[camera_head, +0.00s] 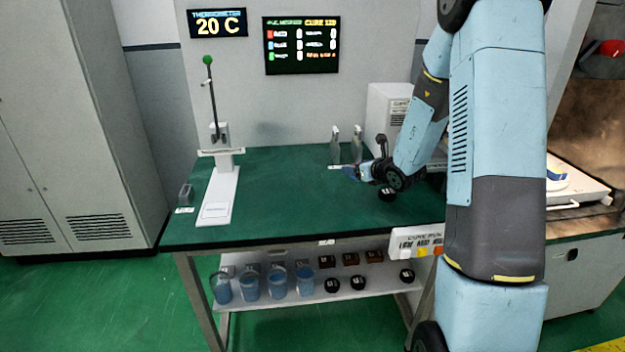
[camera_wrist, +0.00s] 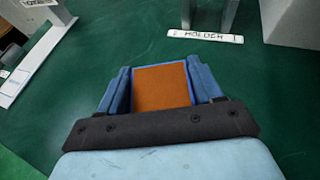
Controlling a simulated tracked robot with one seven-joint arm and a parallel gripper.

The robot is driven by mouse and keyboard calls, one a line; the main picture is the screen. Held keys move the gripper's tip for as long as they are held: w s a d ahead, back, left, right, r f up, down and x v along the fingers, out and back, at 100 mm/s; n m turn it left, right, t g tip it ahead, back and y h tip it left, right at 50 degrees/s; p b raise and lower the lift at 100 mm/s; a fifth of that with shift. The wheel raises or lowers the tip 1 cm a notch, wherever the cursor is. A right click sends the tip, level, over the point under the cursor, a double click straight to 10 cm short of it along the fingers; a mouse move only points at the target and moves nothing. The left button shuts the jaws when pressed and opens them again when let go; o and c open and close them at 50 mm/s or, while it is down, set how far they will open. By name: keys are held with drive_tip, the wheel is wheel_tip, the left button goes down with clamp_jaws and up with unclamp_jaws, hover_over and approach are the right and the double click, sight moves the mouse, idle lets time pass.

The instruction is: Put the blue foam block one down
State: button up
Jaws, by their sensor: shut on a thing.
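My gripper (camera_wrist: 160,90) is shut on a block (camera_wrist: 161,84) that shows an orange-brown face with thin blue edges between the two blue fingers. I take it for the blue foam block. In the head view my gripper (camera_head: 352,174) is low over the right part of the green table (camera_head: 270,195), in front of the upright holder posts (camera_head: 335,147). The block is hard to tell from the blue fingers there. Whether its underside touches the table is not clear.
A label reading HOLDER 1 (camera_wrist: 205,36) lies beyond the gripper. A black round weight (camera_head: 387,194) is close by my wrist. A white stand with a lever (camera_head: 218,195) is at the left. Blue containers (camera_head: 249,286) stand on the lower shelf. The table's middle is clear.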

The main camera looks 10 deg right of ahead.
drive_tip(key=s+d+r+n+g+y, duration=0.2)
drive_tip(key=s+d+r, duration=0.1)
drive_tip(key=s, duration=0.4)
drive_tip(key=s+d+r+n+g+y, duration=0.1)
drive_tip(key=s+d+r+n+y, duration=0.15)
drive_tip(key=s, duration=0.45)
hover_over(354, 199)
drive_tip(key=s, duration=0.1)
drive_tip(key=f, duration=0.9)
drive_tip(key=shift+d+f, duration=0.1)
drive_tip(key=shift+d, duration=0.25)
drive_tip(key=shift+w+a+f, duration=0.35)
drive_tip(key=shift+w+f, duration=0.15)
drive_tip(key=shift+f, duration=1.6)
drive_tip(key=shift+f, duration=0.1)
drive_tip(key=o, duration=1)
